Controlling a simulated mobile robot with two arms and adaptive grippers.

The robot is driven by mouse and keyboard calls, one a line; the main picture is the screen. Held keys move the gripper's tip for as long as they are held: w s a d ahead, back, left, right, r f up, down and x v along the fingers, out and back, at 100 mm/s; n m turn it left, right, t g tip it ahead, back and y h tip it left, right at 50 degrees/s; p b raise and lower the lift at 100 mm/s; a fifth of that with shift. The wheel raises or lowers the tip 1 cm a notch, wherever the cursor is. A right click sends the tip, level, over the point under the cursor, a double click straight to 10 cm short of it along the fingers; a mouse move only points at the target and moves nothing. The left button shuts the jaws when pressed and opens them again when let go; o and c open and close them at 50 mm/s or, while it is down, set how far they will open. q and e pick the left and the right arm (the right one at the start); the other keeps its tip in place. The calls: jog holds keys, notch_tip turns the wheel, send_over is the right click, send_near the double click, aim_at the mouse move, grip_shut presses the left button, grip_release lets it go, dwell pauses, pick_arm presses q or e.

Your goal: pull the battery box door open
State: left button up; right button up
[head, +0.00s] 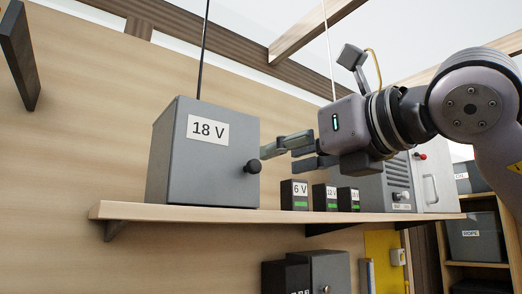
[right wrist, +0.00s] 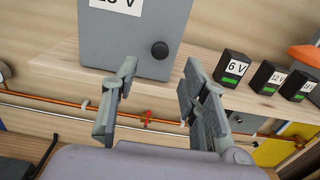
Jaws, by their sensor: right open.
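The battery box (head: 205,165) is a grey metal box labelled "18 V", standing on a wooden shelf. Its door (head: 215,180) is the labelled front face and looks closed. A round black knob (head: 253,167) sits near the door's right edge; the right wrist view also shows the knob (right wrist: 160,50). My right gripper (head: 279,159) is open and empty, just right of the knob. In the right wrist view the knob appears ahead, between the two fingertips (right wrist: 160,68). I cannot tell whether a finger touches it. My left gripper is in neither view.
The shelf (head: 150,213) carries small black batteries marked 6 V (head: 294,196) and 12 V (head: 325,198), and a third one (head: 348,199), below my gripper. A grey vented unit (head: 400,182) stands behind them. Dark boxes (head: 320,272) are below the shelf.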

aim_at(257, 164)
jog(key=p+x, duration=0.2)
jog(key=x, duration=0.4)
jog(key=shift+r, duration=0.15)
jog(key=shift+w+a, duration=0.4)
jog(key=shift+w, duration=0.1)
jog(key=shift+c, duration=0.5)
grip_shut()
